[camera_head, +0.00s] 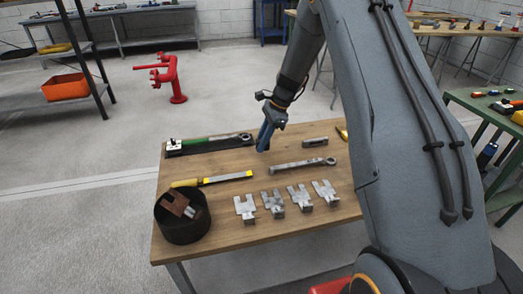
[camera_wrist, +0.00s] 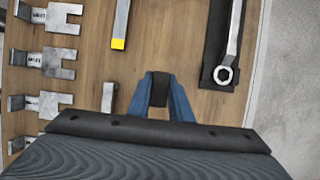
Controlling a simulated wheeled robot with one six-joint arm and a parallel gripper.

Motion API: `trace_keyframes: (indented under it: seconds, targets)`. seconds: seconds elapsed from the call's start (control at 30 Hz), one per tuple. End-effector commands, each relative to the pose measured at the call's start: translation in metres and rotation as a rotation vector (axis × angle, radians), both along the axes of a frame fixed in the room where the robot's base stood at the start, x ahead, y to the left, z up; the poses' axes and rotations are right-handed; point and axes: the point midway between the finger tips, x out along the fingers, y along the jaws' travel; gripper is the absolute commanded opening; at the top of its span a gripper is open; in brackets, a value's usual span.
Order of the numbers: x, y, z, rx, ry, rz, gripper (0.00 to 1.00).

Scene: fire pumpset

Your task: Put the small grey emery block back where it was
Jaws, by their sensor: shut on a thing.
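My gripper (camera_head: 265,137) hangs above the back middle of the wooden table, with its blue fingers pointing down. In the wrist view my gripper (camera_wrist: 160,95) is shut on a small dark grey block (camera_wrist: 159,90), which I take to be the emery block. The block sits between the two fingertips, apart from the table. In the head view the fingers mostly hide it.
Bare wood shows below my gripper.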

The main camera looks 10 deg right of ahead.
Motion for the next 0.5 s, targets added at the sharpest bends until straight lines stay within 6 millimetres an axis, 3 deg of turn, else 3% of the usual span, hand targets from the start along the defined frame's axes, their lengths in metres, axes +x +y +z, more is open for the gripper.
trace_keyframes:
  seconds: [0.33, 0.5]
  targets:
    - [-0.001, -0.002, -0.037, 0.0, 0.002, -0.002, 0.0]
    - [0.0, -0.002, -0.039, 0.0, -0.001, -0.003, 0.0]
